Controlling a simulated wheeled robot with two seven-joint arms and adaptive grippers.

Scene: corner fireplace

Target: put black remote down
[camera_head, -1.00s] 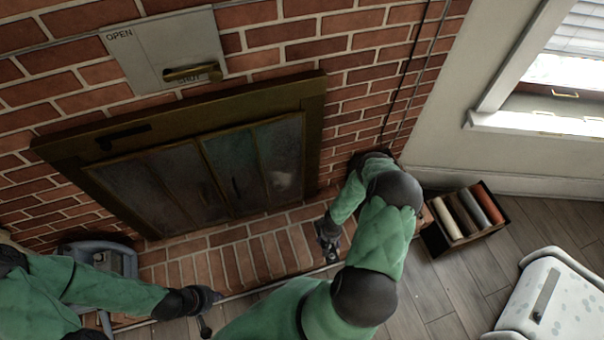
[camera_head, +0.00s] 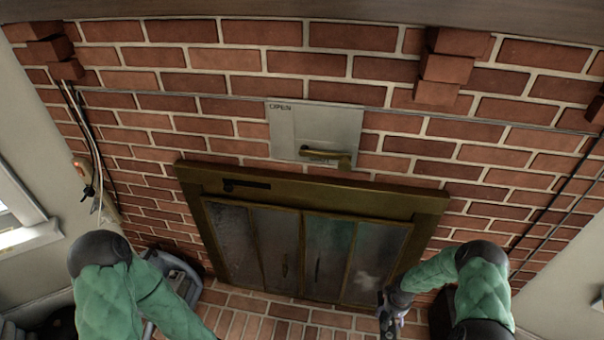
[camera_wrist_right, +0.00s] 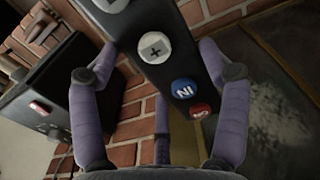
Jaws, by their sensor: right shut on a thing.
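The black remote (camera_wrist_right: 165,60) shows in the right wrist view, with a white plus button, a blue button and a red button on its face. It is tilted and runs out of the top of that view. My right gripper (camera_wrist_right: 155,68) is shut on it, with purple-grey fingers on both sides. In the head view my right gripper (camera_head: 391,312) is low in front of the fireplace doors' right end, and the remote is hard to make out there. My left arm is at the lower left, and its gripper is out of view.
The fireplace doors (camera_head: 284,250) are closed beneath a brass frame (camera_head: 300,190). A brick hearth (camera_head: 260,313) lies in front. A grey-blue object (camera_head: 178,272) stands at the left by my left arm. A dark box (camera_wrist_right: 40,100) is left of the remote in the wrist view.

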